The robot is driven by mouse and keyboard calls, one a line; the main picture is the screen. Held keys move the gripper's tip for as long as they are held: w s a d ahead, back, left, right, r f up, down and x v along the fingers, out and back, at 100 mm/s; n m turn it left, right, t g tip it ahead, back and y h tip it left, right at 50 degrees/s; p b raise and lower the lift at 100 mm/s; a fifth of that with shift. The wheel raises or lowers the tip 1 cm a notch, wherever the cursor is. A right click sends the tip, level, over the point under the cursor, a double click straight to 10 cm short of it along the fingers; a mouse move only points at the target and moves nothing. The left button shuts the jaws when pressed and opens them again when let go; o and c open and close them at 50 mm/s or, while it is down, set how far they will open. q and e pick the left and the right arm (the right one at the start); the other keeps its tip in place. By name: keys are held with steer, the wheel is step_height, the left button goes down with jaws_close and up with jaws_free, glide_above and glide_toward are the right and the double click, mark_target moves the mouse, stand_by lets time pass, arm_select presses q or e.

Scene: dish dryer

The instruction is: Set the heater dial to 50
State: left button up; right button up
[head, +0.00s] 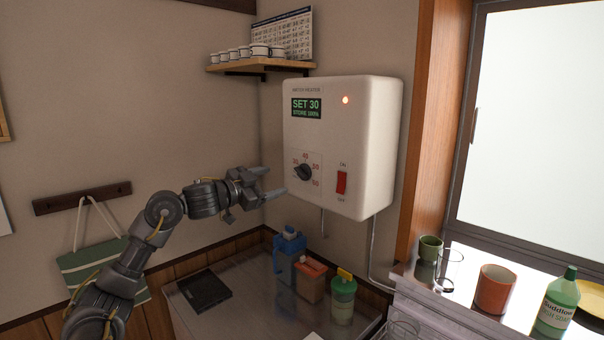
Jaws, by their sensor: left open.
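The white water heater (360,140) hangs on the wall at centre right. Its black round dial (304,172) sits at the lower left of its front, with a printed scale around it. The green display (306,108) reads SET 30 and STORE 100%. A red switch (341,183) is right of the dial, between ON and OFF labels, and an orange lamp (345,100) is lit above. My left gripper (272,183) is open and empty, just left of the dial and apart from it, fingers pointing right. My right gripper is not in view.
A shelf with cups (262,62) is above left. A red cup (495,289) and a green bottle (557,302) stand by the window.

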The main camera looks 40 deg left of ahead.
mark_target(298, 173)
arm_select(q)
steer(key=w+p, duration=0.1)
steer(key=w, duration=0.2)
steer(key=w+p, duration=0.2)
steer(key=w, duration=0.1)
steer(key=w+p, duration=0.2)
steer(key=w, duration=0.1)
steer(key=shift+w+d+r, duration=0.1)
steer(key=shift+d+r, duration=0.1)
steer(key=shift+d, duration=0.15)
steer(key=shift+w+f, duration=0.1)
steer(key=shift+w, duration=0.3)
steer(key=shift+w+f, duration=0.1)
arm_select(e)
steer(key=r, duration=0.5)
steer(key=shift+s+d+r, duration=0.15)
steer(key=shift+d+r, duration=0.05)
arm_select(q)
steer(key=c, duration=1)
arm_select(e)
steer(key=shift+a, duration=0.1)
